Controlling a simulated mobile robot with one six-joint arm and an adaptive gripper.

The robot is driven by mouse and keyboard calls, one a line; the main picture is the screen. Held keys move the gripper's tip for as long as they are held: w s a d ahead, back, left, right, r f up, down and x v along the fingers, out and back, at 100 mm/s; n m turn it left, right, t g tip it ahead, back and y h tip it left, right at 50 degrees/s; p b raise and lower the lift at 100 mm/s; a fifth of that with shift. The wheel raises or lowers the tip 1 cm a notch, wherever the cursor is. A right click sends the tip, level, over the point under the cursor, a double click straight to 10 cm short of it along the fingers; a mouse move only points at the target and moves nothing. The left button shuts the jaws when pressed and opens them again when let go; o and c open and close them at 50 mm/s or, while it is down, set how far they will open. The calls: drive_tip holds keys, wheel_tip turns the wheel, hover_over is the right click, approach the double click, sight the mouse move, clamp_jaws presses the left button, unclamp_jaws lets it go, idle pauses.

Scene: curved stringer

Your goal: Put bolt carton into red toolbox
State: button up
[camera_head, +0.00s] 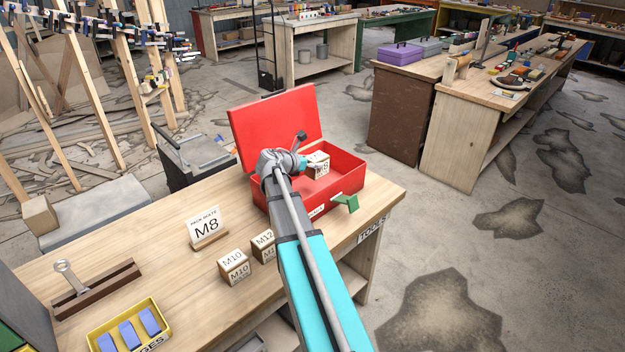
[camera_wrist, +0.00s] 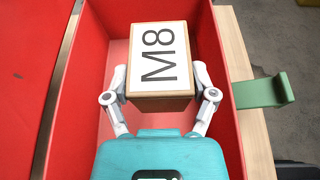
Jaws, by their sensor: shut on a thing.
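The bolt carton (camera_wrist: 160,62), a small brown box with a white label reading M8, is held between the two fingers of my gripper (camera_wrist: 160,84) in the wrist view. It also shows in the head view (camera_head: 318,164), over the open red toolbox (camera_head: 345,190). In the wrist view the red toolbox (camera_wrist: 222,85) has its walls on both sides of the carton and bare floor below it. My gripper (camera_head: 306,166) is shut on the carton. I cannot tell whether the carton touches the toolbox floor.
An M8 sign (camera_head: 206,226) stands on the wooden workbench (camera_head: 165,262). An M10 carton (camera_head: 233,266) and an M12 carton (camera_head: 263,246) sit left of my arm. A yellow tray (camera_head: 128,328) holds blue pieces. A green bracket (camera_head: 346,202) sits at the toolbox's front right. The raised lid (camera_head: 275,125) stands behind.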

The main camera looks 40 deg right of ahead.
drive_tip(key=shift+w+d+f+b, duration=0.4)
drive_tip(key=shift+w+f+b, duration=0.2)
drive_tip(key=shift+f, duration=0.2)
drive_tip(key=shift+w+d+f+b, duration=0.45)
drive_tip(key=shift+f+b, duration=0.15)
drive_tip(key=shift+f, duration=0.2)
drive_tip(key=shift+a, duration=0.1)
drive_tip(key=shift+w+d+f+b, duration=0.15)
drive_tip(key=shift+f+b, duration=0.85)
drive_tip(key=shift+w+d+f+b, duration=0.1)
drive_tip(key=shift+w+f+b, duration=0.05)
drive_tip(key=shift+f+b, duration=0.85)
drive_tip(key=shift+f+b, duration=0.6)
drive_tip(key=o, duration=1.2)
